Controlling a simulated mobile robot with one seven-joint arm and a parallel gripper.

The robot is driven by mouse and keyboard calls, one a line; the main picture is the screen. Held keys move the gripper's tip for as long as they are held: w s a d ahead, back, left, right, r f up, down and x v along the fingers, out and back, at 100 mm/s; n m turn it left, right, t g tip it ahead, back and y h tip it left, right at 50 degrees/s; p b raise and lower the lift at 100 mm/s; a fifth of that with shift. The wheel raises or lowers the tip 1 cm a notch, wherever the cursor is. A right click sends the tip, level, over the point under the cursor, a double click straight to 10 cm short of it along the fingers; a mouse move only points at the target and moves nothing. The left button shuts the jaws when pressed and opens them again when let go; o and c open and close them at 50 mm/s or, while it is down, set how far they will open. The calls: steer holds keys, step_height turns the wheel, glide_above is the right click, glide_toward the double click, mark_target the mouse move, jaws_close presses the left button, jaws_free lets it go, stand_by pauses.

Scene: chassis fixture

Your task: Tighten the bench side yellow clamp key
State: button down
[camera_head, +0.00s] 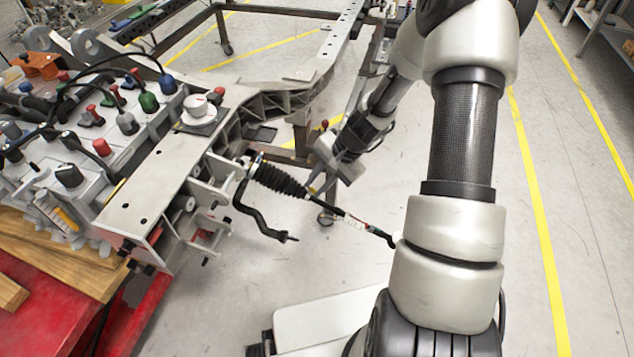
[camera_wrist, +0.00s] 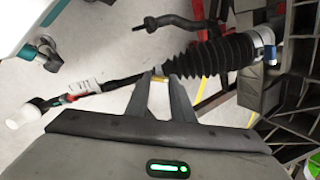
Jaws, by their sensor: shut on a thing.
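My gripper (camera_head: 315,188) is beside the black ribbed bellows at the end of the chassis fixture. In the wrist view its two fingers (camera_wrist: 166,78) reach up to the rod next to the bellows. A small yellow piece, which looks like the clamp key (camera_wrist: 158,79), shows between the fingertips, and the jaws are shut on it. The key is mostly hidden by the fingers, and its turn angle cannot be told. The black bellows (camera_head: 277,180) also shows in the wrist view (camera_wrist: 212,57). A thin rod (camera_head: 350,220) runs from it toward the lower right.
A black bent arm (camera_head: 258,217) hangs below the bellows. The grey fixture frame (camera_head: 150,190) fills the left, with a red bench (camera_head: 50,310) below it. A white cup (camera_head: 196,105) stands on the fixture. Open floor with yellow lines lies to the right.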

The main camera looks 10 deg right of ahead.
steer(key=m+p, duration=0.1)
steer(key=m, duration=0.5)
steer(key=shift+m, duration=0.3)
steer(key=m+p, duration=0.2)
steer(key=m, duration=0.3)
steer(key=shift+t, duration=0.3)
steer(key=shift+m, duration=0.4)
steer(key=c, duration=1.5)
jaws_free()
steer(key=p+v, duration=0.4)
steer(key=v, duration=1.3)
steer(key=shift+d+r, duration=0.1)
steer(key=shift+r, duration=0.05)
